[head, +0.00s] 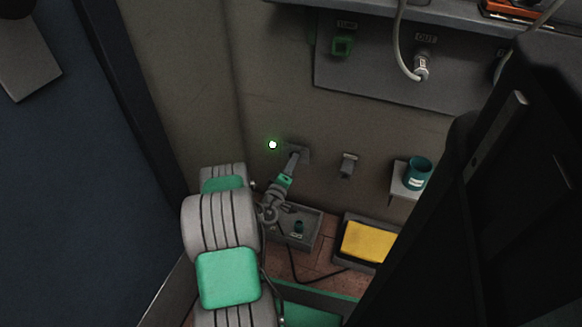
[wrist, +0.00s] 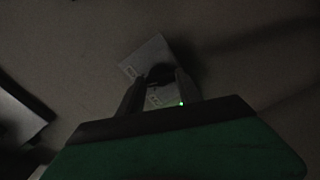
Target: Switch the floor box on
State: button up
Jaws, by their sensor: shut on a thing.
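My gripper (head: 297,157) reaches down the wall to a small grey plate (wrist: 150,57) with light labels. In the wrist view its two fingers (wrist: 161,76) are shut on a dark knob (wrist: 160,70) on that plate; the fingers hide part of the knob, and its setting cannot be read. In the head view a low grey box (head: 312,232) stands on the floor below my gripper, with a small teal part (head: 298,227) inside. I cannot tell for sure that this is the floor box. A round light (head: 272,145) glows whitish green at the wall, left of my gripper.
A yellow pad (head: 367,242) lies in a grey frame on the floor. A teal cup (head: 417,172) stands on a small wall shelf. A small grey wall fitting (head: 348,164) is right of my gripper. A socket panel (head: 385,85) is above. A dark cable crosses the floor.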

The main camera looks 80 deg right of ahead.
jog(key=shift+m+b, duration=0.45)
jog(key=shift+m, duration=0.85)
jog(key=o, duration=1.4)
jog(key=a, duration=0.2)
jog(key=a+p, duration=0.1)
jog(key=a, duration=0.4)
jog(key=shift+w+a+p, duration=0.35)
jog(key=shift+w+a, duration=0.05)
